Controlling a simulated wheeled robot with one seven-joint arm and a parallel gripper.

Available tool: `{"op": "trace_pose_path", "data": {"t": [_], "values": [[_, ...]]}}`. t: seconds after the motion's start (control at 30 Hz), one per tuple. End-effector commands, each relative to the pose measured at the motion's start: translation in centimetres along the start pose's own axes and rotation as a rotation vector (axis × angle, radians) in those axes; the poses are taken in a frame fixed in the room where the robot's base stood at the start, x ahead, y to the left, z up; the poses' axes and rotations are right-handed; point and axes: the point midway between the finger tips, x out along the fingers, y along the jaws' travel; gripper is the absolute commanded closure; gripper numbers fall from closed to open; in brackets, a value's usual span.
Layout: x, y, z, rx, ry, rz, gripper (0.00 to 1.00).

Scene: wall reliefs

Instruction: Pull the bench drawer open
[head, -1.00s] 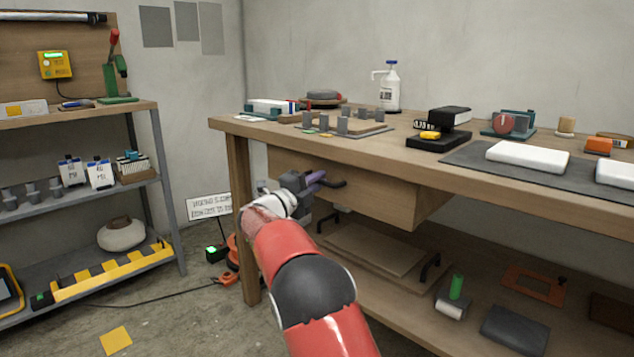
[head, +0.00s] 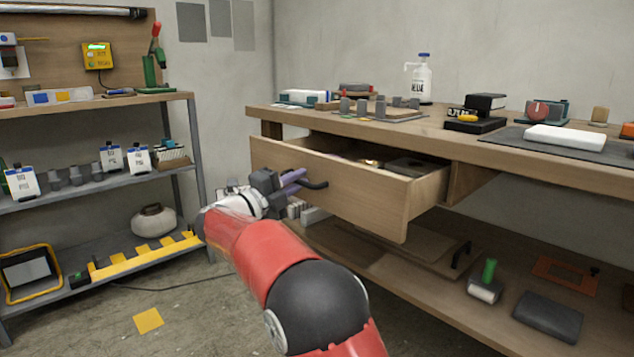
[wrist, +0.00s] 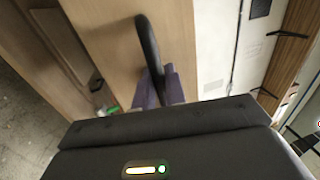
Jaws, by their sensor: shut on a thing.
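The wooden bench drawer (head: 350,192) stands pulled out of the bench (head: 455,140), its front clear of the bench edge. Its inside shows, with a few small things in it that are hard to make out. My gripper (head: 298,180) is at the drawer front, its purple fingers shut on the dark bar handle (head: 316,185). In the wrist view the handle (wrist: 148,50) runs down between the two purple fingers (wrist: 158,88), in front of the drawer's wooden face (wrist: 110,40). The finger contact itself is partly hidden by my gripper body.
The bench top holds a white pump bottle (head: 421,78), a dark stacked block (head: 478,112) and a white slab (head: 563,138). Boards and a green-topped item (head: 487,280) lie on the lower shelf. A metal shelf unit (head: 100,195) stands left; floor between is open.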

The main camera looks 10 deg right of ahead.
Motion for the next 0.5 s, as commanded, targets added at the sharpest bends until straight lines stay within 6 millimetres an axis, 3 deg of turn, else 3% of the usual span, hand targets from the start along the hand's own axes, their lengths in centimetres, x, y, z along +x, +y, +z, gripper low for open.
{"op": "trace_pose_path", "data": {"t": [0.2,0.5], "values": [[-4.0,-0.5,0.0,-0.002,-0.001,0.003,1.00],[-6.3,-1.0,0.0,-0.002,0.000,0.004,1.00]]}}
